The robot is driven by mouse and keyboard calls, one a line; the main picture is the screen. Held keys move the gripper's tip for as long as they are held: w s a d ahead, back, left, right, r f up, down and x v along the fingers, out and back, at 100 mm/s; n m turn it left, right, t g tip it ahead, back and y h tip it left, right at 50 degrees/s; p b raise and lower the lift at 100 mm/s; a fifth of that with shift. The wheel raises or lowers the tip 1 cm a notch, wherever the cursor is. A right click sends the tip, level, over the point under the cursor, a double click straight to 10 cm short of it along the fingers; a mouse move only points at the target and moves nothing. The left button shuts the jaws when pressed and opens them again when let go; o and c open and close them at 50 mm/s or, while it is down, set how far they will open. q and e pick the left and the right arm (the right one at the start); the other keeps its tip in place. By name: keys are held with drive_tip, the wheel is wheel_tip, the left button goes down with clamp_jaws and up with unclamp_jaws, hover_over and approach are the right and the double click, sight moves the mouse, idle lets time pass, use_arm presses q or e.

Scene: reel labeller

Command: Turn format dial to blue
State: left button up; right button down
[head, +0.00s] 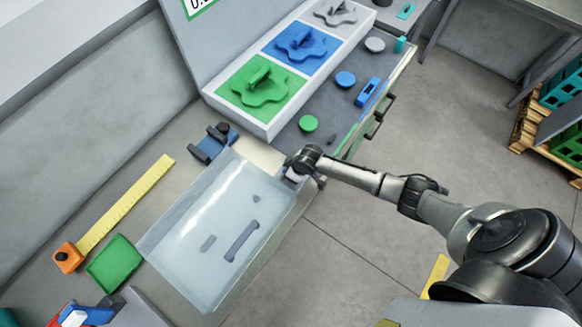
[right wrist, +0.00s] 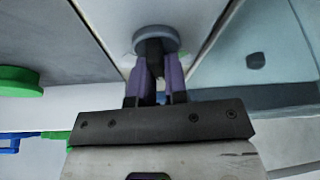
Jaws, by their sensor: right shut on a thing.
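The format dial (right wrist: 170,36) is a round grey-blue disc with a dark raised grip, on a pale front face in the right wrist view. My right gripper (right wrist: 159,82) is shut on that grip, with one purple finger on each side. In the head view my right gripper (head: 296,172) is at the machine's front, by the corner of the clear cover, and hides the dial there. Which colour the dial points to cannot be told. My left gripper is not in view.
A clear cover (head: 190,225) lies left of my right gripper. Green (head: 308,123), blue (head: 345,79) and grey (head: 375,44) round pieces sit on the dark counter behind it. A white tray (head: 238,118) holds green, blue and grey shapes. Open floor lies to the right.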

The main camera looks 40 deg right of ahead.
drive_tip(key=shift+r+m+h+p, duration=0.1)
drive_tip(key=shift+m+h+p, duration=0.2)
drive_tip(key=shift+m+p, duration=0.6)
drive_tip(key=shift+m, duration=0.3)
drive_tip(key=c, duration=1.1)
unclamp_jaws()
drive_tip(key=shift+c, duration=0.2)
